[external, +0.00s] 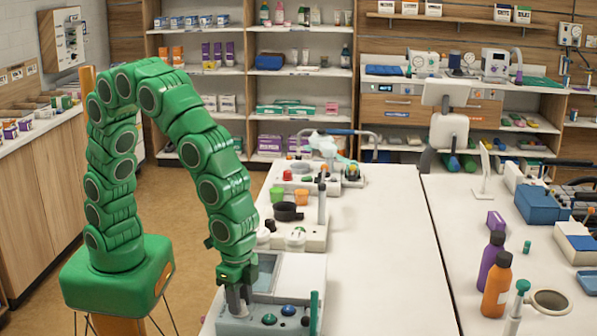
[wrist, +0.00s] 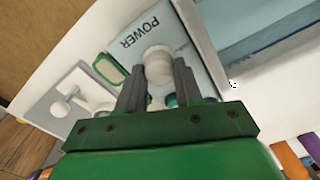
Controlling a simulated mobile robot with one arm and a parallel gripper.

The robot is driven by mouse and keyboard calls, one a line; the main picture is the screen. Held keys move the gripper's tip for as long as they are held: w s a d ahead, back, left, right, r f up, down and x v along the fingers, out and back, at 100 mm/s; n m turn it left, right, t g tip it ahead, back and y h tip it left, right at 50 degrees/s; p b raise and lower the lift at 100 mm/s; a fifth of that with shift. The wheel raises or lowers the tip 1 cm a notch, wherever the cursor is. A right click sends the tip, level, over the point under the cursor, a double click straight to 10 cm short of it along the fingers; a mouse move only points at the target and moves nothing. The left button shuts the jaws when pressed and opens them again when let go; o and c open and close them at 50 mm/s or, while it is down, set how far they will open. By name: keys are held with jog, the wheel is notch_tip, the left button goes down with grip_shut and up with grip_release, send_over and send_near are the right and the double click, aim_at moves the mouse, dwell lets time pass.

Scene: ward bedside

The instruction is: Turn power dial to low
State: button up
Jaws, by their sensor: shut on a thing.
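The power dial (wrist: 157,73) is a round pale knob on a light grey-blue panel (wrist: 188,38) marked POWER. In the wrist view my gripper (wrist: 160,66) has a dark finger on each side of the knob and is shut on it. The dial's pointer and any low mark cannot be made out. In the external view my gripper (external: 238,298) points down onto the left part of the device (external: 262,325) at the front of the white table. The fingers and arm hide the dial there.
The device also carries a green button (external: 269,319), a blue button (external: 288,310) and an upright green handle (external: 314,312). Behind it stands a unit with cups (external: 288,212). Bottles (external: 496,285) stand on the right table. The white tabletop (external: 385,250) right of the device is clear.

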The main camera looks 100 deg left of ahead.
jog(key=shift+m, duration=1.9)
jog(key=o, duration=1)
jog(key=shift+o, duration=0.2)
jog(key=shift+r, duration=3.9)
